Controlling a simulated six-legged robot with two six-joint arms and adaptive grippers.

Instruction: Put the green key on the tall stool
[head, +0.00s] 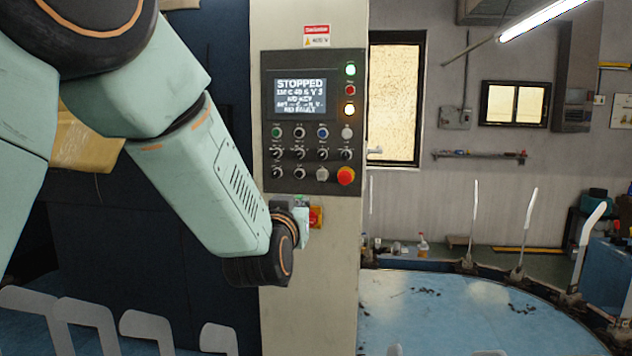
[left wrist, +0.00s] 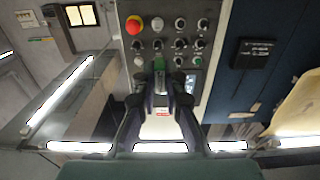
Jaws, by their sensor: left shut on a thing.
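My left gripper (head: 290,206) is in front of the machine's pale column, just below the control panel. In the left wrist view its two dark fingers (left wrist: 160,84) are shut on the green key (left wrist: 159,65), which points away from the camera. In the head view only a small bit of green shows at the gripper, mostly hidden by the wrist. A yellow and red switch (head: 316,217) is on the column close beside the gripper. I cannot tell whether the key touches it. The tall stool cannot be made out, and my right gripper is not in view.
The control panel (head: 313,174) has knobs, lamps and a red stop button (head: 346,176). A round blue table (head: 450,315) with upright pale posts is at the right. Pale curved pieces (head: 146,328) stand at lower left.

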